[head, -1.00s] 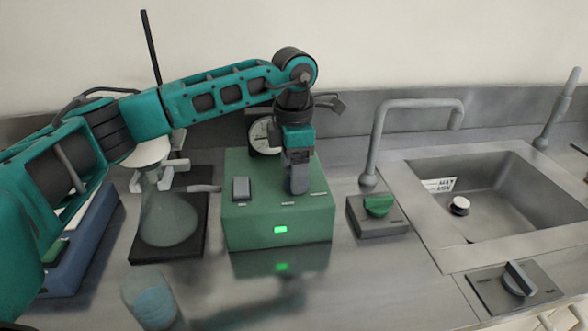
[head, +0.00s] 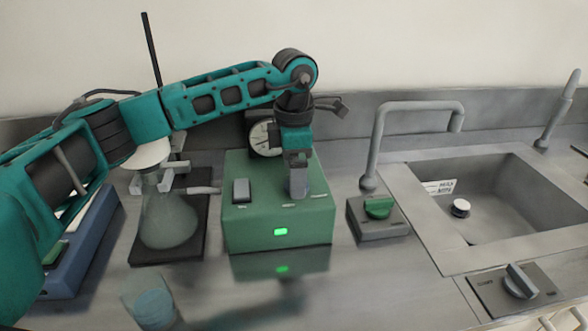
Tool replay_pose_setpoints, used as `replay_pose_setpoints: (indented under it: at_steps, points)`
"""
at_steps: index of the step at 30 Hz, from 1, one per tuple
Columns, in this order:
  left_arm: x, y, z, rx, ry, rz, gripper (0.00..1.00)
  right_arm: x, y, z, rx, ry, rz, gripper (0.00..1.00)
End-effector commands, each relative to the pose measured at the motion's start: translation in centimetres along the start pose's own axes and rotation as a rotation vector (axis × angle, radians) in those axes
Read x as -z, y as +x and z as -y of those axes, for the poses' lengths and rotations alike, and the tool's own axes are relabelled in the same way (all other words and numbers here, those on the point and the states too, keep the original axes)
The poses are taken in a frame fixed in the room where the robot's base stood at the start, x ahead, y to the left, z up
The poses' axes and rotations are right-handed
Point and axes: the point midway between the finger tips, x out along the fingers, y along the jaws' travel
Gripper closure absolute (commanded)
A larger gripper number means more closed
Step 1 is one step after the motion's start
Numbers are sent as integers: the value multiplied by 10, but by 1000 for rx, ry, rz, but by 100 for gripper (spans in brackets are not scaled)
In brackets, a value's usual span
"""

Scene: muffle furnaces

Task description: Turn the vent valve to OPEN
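A green box (head: 278,215) with a lit green light stands mid-counter. On its top are a grey rocker switch (head: 241,190) and an upright grey handle (head: 298,184), which may be the vent valve; the small labels beside them are too small to read. My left gripper (head: 298,158) points down directly above this handle, at its upper end. Whether its fingers touch or grasp the handle cannot be told. My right gripper is not in view.
A round gauge (head: 264,138) stands behind the box. A flask (head: 168,220) on a dark stand base is to the left, a beaker (head: 150,302) in front. A green knob (head: 378,207), a sink (head: 490,205) and a grey knob (head: 520,280) are to the right.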

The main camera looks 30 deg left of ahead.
Motion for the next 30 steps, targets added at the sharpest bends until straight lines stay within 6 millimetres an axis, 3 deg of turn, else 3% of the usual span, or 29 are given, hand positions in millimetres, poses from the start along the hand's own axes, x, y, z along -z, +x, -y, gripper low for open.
replay_pose_setpoints:
  at_steps: [9,13,24,30]
  points:
    - [0,0,0,1,-1,-1,2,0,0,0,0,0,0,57]
    - [0,-10,0,-2,-2,1,2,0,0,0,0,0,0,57]
    - [-1,-88,0,-3,-1,3,2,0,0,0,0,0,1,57]
    - [0,-118,0,-1,-1,1,2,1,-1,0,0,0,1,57]
